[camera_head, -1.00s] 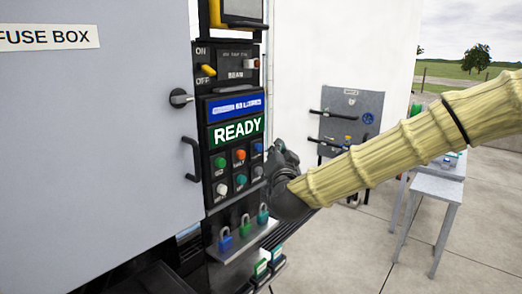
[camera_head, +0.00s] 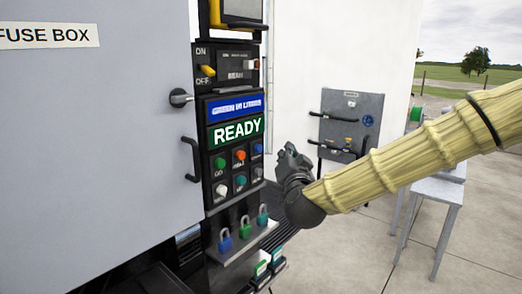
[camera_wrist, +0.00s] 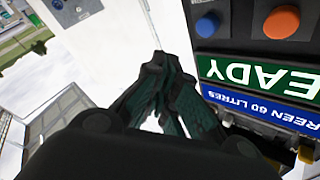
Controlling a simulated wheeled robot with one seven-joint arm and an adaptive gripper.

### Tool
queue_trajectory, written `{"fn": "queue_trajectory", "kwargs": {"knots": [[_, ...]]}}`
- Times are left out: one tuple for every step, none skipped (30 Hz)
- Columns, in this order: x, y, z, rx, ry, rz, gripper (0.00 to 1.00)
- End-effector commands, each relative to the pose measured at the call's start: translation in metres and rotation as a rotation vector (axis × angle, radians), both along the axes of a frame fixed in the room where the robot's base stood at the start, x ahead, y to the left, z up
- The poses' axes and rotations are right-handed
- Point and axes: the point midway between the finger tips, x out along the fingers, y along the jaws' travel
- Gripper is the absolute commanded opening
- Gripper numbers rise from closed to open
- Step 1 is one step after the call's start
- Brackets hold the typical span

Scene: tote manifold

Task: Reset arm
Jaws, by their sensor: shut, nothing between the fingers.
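My gripper (camera_head: 284,158) is at the end of my yellow-sleeved arm, just right of the control panel's button block (camera_head: 236,172). It is shut and empty, and it looks apart from the panel. In the wrist view my gripper (camera_wrist: 160,62) has its dark fingers together, beside the panel with a blue button (camera_wrist: 207,24) and an orange button (camera_wrist: 282,22). The panel's green display (camera_head: 237,132) reads READY, under a blue strip (camera_head: 235,107).
The grey fuse box door (camera_head: 95,130) fills the left, with a black handle (camera_head: 190,160). Padlocks (camera_head: 245,228) stand on a shelf below the buttons. A grey box (camera_head: 345,122) is on the white wall behind, and a grey table (camera_head: 435,190) stands right. The floor between is open.

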Motion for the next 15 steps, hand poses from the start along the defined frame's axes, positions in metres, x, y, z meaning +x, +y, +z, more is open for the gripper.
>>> {"fn": "queue_trajectory", "kwargs": {"knots": [[0.000,0.000,0.000,0.000,0.000,0.000,0.00],[0.000,0.000,0.000,0.000,0.000,0.000,0.00],[0.000,0.000,-0.002,-0.001,0.002,0.000,0.00],[0.000,0.000,-0.004,-0.003,0.006,0.002,0.00],[0.000,0.000,-0.008,-0.006,0.011,0.003,0.00],[0.000,0.001,-0.017,-0.013,0.022,0.007,0.00],[-0.001,0.001,-0.025,-0.019,0.035,0.010,0.00],[-0.001,0.001,-0.036,-0.027,0.049,0.014,0.00],[-0.002,0.001,-0.053,-0.040,0.072,0.019,0.00],[-0.003,0.001,-0.068,-0.051,0.093,0.025,0.00],[-0.004,0.001,-0.084,-0.063,0.116,0.033,0.00],[-0.007,0.001,-0.107,-0.080,0.150,0.042,0.00],[-0.010,0.001,-0.125,-0.093,0.175,0.050,0.00],[-0.012,0.000,-0.142,-0.106,0.201,0.057,0.00],[-0.017,-0.001,-0.165,-0.122,0.236,0.066,0.00]]}}
